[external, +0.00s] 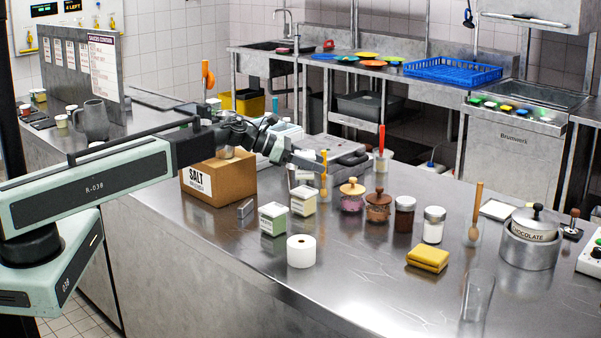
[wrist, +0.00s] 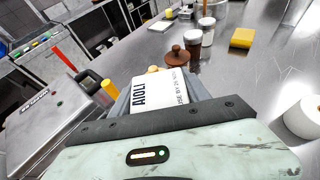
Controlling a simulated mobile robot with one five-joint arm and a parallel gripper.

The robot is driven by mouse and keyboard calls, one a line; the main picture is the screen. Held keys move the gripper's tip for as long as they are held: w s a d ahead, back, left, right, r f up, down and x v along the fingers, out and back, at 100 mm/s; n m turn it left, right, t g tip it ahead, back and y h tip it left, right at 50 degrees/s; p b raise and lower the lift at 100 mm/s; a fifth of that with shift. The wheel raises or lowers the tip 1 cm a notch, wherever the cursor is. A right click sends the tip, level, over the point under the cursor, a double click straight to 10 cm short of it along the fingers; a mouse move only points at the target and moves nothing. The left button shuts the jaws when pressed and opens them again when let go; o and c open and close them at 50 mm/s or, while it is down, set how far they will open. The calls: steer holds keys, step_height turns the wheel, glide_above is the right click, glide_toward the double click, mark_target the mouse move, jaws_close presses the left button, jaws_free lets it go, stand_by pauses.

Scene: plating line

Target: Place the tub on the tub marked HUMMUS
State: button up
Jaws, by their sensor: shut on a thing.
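My gripper (external: 304,168) is shut on a white tub; the tub's label reads AIOLI in the wrist view (wrist: 160,92). In the external view the gripper is above the counter, and the held tub is partly hidden by the fingers. Below it stands a pale tub with a label (external: 303,203). A second pale, labelled tub (external: 273,220) stands just to its front left. I cannot read either label, so I cannot tell which is HUMMUS. The held tub appears above the rear one; a gap or contact is hard to tell.
A white paper roll (external: 301,252) stands in front of the tubs. A SALT box (external: 219,180) is left. The front middle counter is clear.

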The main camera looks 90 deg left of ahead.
step_height(320, 180, down, 4)
steer(key=b, duration=0.4)
steer(key=shift+r, duration=0.2)
steer(key=shift+f, duration=0.15)
steer(key=o, duration=1.6)
steer(key=shift+c, duration=0.2)
steer(key=p+v, duration=0.5)
steer(key=v, duration=0.7)
steer(key=shift+r, duration=0.2)
